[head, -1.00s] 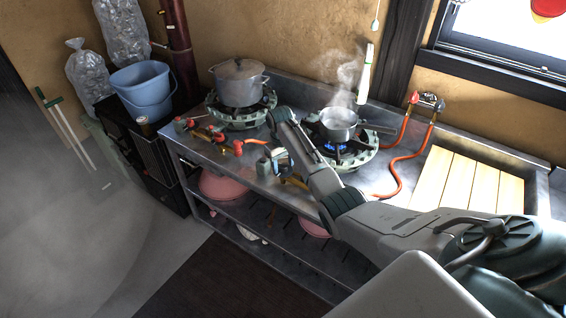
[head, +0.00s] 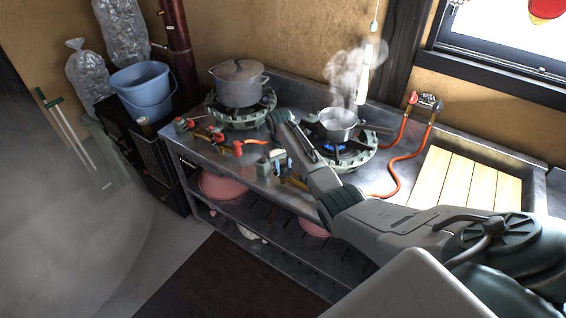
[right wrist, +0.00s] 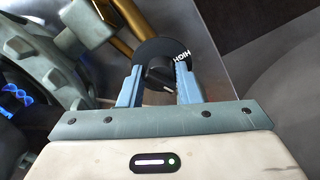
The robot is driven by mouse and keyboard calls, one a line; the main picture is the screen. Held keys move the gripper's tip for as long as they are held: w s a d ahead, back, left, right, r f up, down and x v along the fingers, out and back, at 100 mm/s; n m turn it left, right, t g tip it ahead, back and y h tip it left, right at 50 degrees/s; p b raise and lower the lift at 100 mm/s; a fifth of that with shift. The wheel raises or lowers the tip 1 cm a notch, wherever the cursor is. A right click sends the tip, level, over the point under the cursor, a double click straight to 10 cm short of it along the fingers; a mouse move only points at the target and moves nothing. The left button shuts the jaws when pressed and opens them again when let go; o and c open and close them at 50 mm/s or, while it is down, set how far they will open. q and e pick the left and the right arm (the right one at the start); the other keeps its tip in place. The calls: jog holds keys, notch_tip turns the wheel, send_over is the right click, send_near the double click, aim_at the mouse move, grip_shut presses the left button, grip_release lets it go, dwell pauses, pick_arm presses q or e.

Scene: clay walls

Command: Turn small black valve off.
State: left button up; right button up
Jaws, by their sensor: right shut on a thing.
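The small black valve knob (right wrist: 158,75) shows in the right wrist view, with a round black dial behind it that has "HIGH" in white letters. My right gripper (right wrist: 158,72) has its two blue fingers on either side of the knob and is shut on it. In the head view my right gripper (head: 279,163) is at the front edge of the counter, below the right burner (head: 341,158); the knob itself is hidden or too small to make out there. Blue flame (head: 328,147) burns on that burner, and it also shows in the right wrist view (right wrist: 22,94). My left gripper is out of view.
A small steaming pot (head: 338,124) stands on the right burner. A large lidded pot (head: 238,83) stands on the left burner. Red-handled valves (head: 184,124) lie left of my gripper. An orange hose (head: 404,157) runs right of the burner, near a wooden slatted board (head: 460,183).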

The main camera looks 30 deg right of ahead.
jog(key=m+p, duration=0.2)
jog(key=shift+a+r+m, duration=0.1)
jog(key=shift+r+m, duration=0.05)
jog(key=shift+m, duration=0.25)
jog(key=shift+w+m+p, duration=0.1)
jog(key=shift+m+p, duration=0.5)
jog(key=shift+m, duration=0.6)
jog(key=o, duration=0.9)
jog(key=r, duration=0.3)
jog(key=r+b, duration=0.1)
jog(key=r, duration=0.3)
jog(key=r+b, duration=0.1)
jog(key=r, duration=0.2)
jog(key=shift+w+a+r, duration=0.25)
jog(key=shift+a+r, duration=0.05)
